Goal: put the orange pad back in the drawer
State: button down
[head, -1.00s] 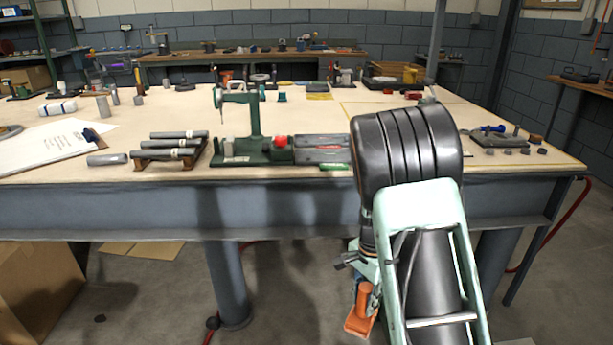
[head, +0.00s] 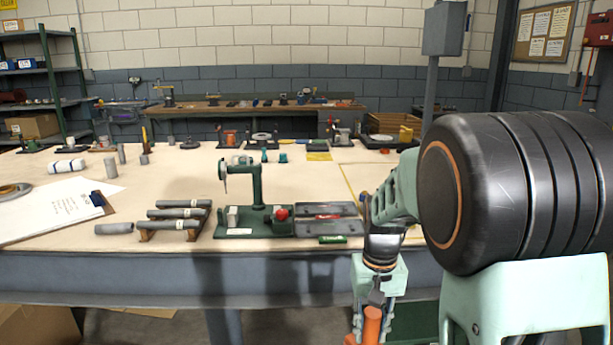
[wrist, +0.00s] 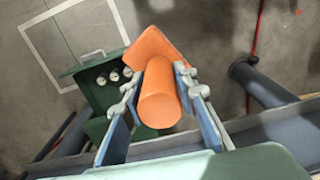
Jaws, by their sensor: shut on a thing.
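The orange pad has a flat plate with a thick round post; it shows low in the head view (head: 371,325) and at the centre of the wrist view (wrist: 155,45). My gripper (wrist: 160,86) is shut on the post, with one finger on each side; it also shows in the head view (head: 374,298). The pad hangs in front of the bench edge, clear of the floor. A green open drawer (wrist: 82,98) with a pale handle lies below and left of the pad in the wrist view. Several round silver things sit in it. The pad and gripper hide part of it.
The bench (head: 90,265) runs across in front of me, with a green press (head: 255,205) and grey cylinders on a rack (head: 180,222) on top. A bench leg (wrist: 262,92) stands right of the pad in the wrist view. A red cable lies near it.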

notch_tip(320, 180, up, 21)
jog(key=s+p, duration=0.1)
jog(key=p, duration=2.5)
jog(key=shift+s+f, duration=0.2)
jog(key=shift+s, duration=0.2)
jog(key=shift+d, duration=0.15)
